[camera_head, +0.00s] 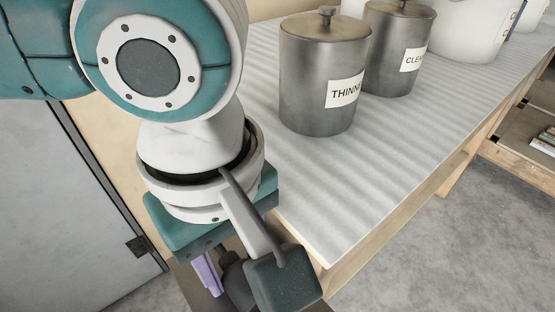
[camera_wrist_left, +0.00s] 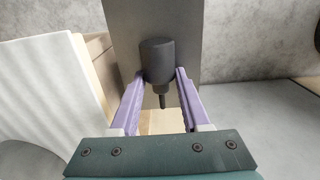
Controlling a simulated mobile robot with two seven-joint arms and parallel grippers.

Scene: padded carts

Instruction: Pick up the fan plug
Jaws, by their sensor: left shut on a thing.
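The fan plug (camera_wrist_left: 157,58) is a dark grey cylinder with a thin stem or pin at its lower end, in the middle of the left wrist view. My left gripper (camera_wrist_left: 164,76) has two purple fingers, shut on the plug, one on each side. In the head view the purple finger (camera_head: 206,273) shows below my teal and white wrist, and a dark rounded part beside it looks like the plug (camera_head: 233,270). The rest of the grip there is hidden by my wrist. My right gripper is in neither view.
A bench with a ribbed pale top (camera_head: 390,125) runs to the back right. It carries metal cans marked THINN (camera_head: 322,85) and CLEA (camera_head: 396,55), with white containers (camera_head: 470,30) behind. A flat dark panel (camera_wrist_left: 187,25) stands behind the plug. Grey floor is open at right.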

